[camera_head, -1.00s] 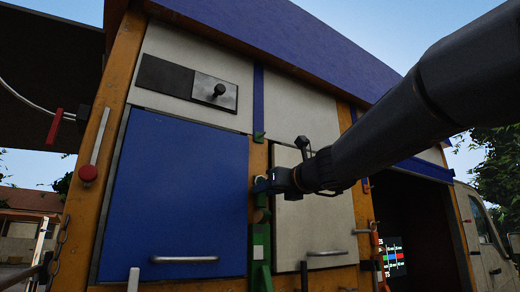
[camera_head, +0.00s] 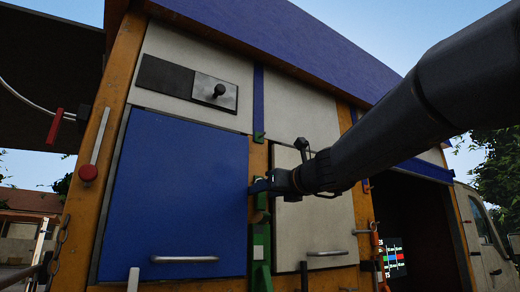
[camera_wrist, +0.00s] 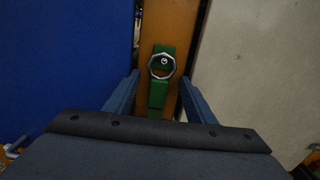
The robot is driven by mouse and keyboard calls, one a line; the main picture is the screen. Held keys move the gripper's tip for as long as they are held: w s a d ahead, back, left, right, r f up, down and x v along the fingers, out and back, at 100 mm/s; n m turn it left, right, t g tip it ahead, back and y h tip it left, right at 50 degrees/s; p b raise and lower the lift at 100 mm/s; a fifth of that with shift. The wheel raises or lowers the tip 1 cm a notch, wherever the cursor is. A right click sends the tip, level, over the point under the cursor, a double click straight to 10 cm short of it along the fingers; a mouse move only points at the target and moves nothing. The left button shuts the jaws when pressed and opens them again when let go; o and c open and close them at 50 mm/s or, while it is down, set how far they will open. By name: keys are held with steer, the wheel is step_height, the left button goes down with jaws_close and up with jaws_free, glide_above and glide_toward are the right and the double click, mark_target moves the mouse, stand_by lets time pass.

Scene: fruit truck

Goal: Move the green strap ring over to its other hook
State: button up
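The green strap ring (camera_wrist: 151,69) shows in the wrist view as a silver ring on a green strap (camera_wrist: 158,97), against the orange post. A small round hook end (camera_wrist: 164,61) shows inside the ring. My gripper (camera_wrist: 160,76) is open, with one blue finger on each side of the strap and a gap to it on both sides. In the head view my gripper (camera_head: 259,187) is at the orange post between the blue and white panels and hides the ring. Green strap parts (camera_head: 260,243) hang below it. A small green piece (camera_head: 258,137) sits higher on the post.
A blue door (camera_head: 178,200) with a bar handle (camera_head: 184,259) is left of the post. A white door (camera_head: 320,225) with its own handle (camera_head: 327,253) is right. A black knob (camera_head: 219,90) sits above the blue door.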

steer(key=b+v, duration=0.1)
steer(key=v, duration=0.6)
steer(key=shift+s+d, duration=0.25)
steer(key=shift+s, duration=0.1)
steer(key=s+d+f+n+g+h+p, duration=0.15)
steer(key=f+n+g, duration=0.35)
steer(key=f, duration=1.3)
steer(key=s+d+f+n+g+h, duration=0.25)
steer(key=f+n, duration=0.55)
steer(key=f, duration=1)
steer(key=s+d+f+n+g+h, duration=0.2)
steer(key=s+d+f+n, duration=0.1)
steer(key=s+f+n, duration=0.2)
steer(key=s+d+f+n+g+h, duration=0.2)
steer(key=s+d+f+n+g, duration=0.1)
steer(key=s+f, duration=0.7)
steer(key=s+d+f+n+g+h, duration=0.2)
steer(key=s+d+f+n, duration=0.3)
steer(key=f, duration=0.5)
steer(key=s+n+p, duration=0.1)
steer(key=s+n, duration=0.1)
steer(key=n, duration=0.1)
steer(key=shift+d+f, duration=0.2)
steer(key=shift+f, duration=0.1)
